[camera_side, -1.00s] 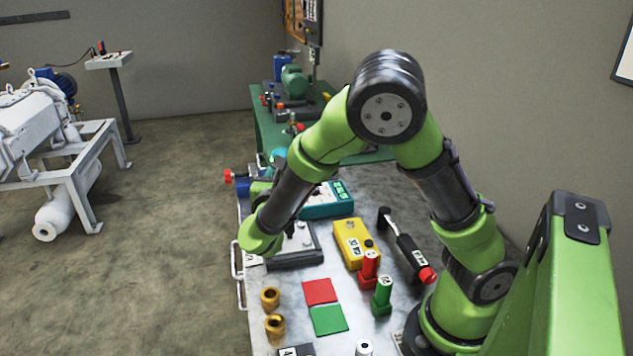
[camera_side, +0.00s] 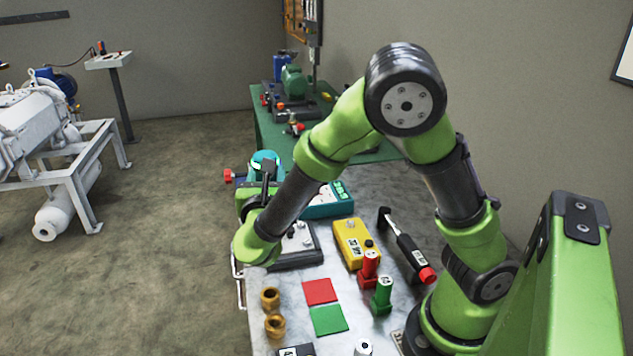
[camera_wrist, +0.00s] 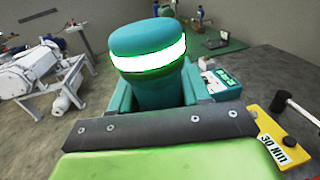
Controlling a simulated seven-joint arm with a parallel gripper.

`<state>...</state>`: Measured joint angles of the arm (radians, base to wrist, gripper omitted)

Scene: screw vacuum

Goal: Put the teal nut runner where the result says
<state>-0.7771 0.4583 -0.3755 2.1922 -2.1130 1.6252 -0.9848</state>
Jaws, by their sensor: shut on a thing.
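The teal nut runner (camera_wrist: 150,85) stands upright between my gripper's jaws in the wrist view, with a brightly lit white-green ring below its cap. My gripper (camera_wrist: 160,98) is shut on it. In the side view the runner's teal top (camera_side: 265,157) shows beyond my forearm, at the table's far left. Its lower end is hidden in both views. A red square pad (camera_side: 320,291) and a green square pad (camera_side: 328,320) lie side by side on the table, both bare.
Near the pads stand a red bottle-shaped piece (camera_side: 368,268), a green one (camera_side: 381,296) and brass fittings (camera_side: 274,325). A yellow box (camera_side: 352,243), a teal instrument (camera_side: 328,203) and a black-handled tool (camera_side: 410,252) lie farther back. A dark tray (camera_side: 303,250) lies by my forearm.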

